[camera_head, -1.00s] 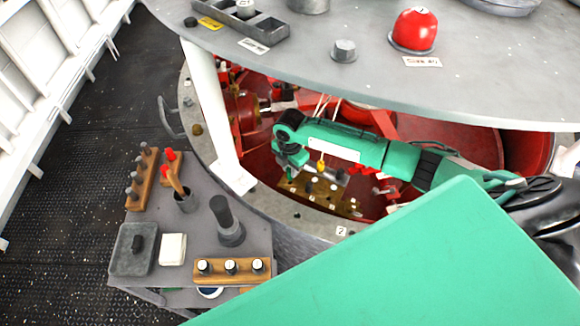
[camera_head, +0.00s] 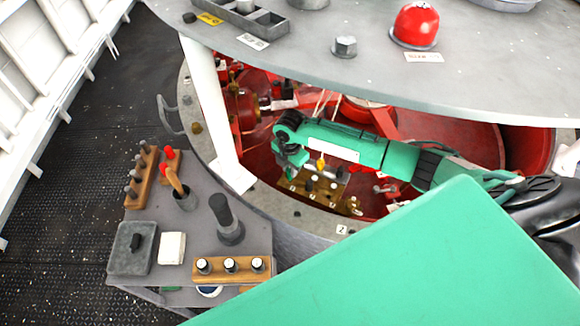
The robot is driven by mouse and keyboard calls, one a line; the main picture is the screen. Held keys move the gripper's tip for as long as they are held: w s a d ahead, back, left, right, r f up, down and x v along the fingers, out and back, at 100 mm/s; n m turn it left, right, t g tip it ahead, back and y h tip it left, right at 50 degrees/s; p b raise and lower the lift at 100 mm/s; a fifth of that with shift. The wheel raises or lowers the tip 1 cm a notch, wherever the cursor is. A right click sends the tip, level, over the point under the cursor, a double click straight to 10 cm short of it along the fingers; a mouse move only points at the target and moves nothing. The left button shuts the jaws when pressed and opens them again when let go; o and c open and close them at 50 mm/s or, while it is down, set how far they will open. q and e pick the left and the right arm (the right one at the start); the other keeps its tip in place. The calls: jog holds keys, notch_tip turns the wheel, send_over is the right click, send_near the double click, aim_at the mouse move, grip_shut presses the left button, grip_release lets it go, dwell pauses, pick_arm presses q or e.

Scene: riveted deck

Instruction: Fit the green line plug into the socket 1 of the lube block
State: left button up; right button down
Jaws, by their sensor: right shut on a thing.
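The lube block (camera_head: 313,187) is a brass-coloured block with several pale-topped fittings. It lies in the red well under the round grey deck. My right gripper (camera_head: 291,171) comes in from the right on a green arm and points down at the block's left end. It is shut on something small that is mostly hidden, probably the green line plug. I cannot tell whether the plug touches a socket, nor which socket is number 1. A yellow plug (camera_head: 321,163) shows over the block. My left gripper is not in view.
The deck plate (camera_head: 480,75) hangs over the well, with a white post (camera_head: 211,115) at its left. A grey side table (camera_head: 205,235) carries a wooden rack (camera_head: 232,270) and other items. My green body panel covers the lower right.

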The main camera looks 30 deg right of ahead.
jog(key=shift+f+b, duration=0.35)
jog(key=shift+f, duration=0.4)
jog(key=shift+f, duration=0.25)
dwell(0.6)
jog(key=c, duration=1.2)
grip_release()
jog(key=shift+o, duration=0.2)
notch_tip(320, 180, up, 14)
jog(key=b, duration=0.3)
jog(key=shift+f, duration=0.15)
